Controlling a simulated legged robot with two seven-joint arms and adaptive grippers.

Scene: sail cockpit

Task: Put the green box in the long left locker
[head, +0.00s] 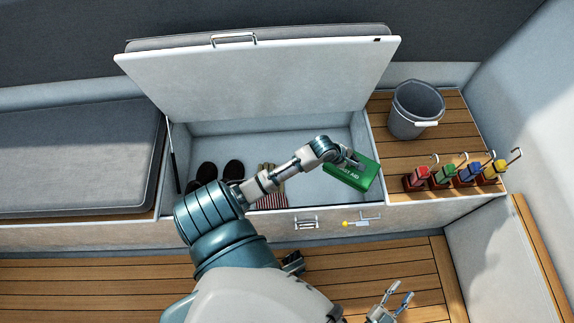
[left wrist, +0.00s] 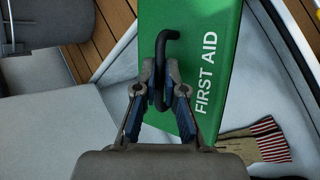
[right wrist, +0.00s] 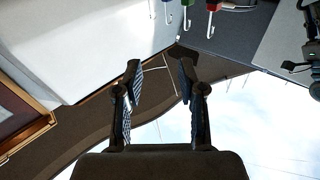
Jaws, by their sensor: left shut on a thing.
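The green box (head: 345,178), marked FIRST AID, hangs tilted over the right end of an open locker (head: 290,143) in the head view. My left gripper (head: 357,163) is shut on the box's dark handle. The left wrist view shows the handle (left wrist: 170,38) between the fingertips and the green box (left wrist: 208,50) behind it. The locker's white lid (head: 260,80) stands raised at the back. I cannot tell whether the box touches the locker. My right gripper (head: 397,303) is open and empty, low in the head view; its spread fingers show in the right wrist view (right wrist: 158,75).
Dark shoes (head: 233,170) and striped gloves (head: 270,201) lie in the locker's left and front part. A grey cushion (head: 75,155) covers the bench at left.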

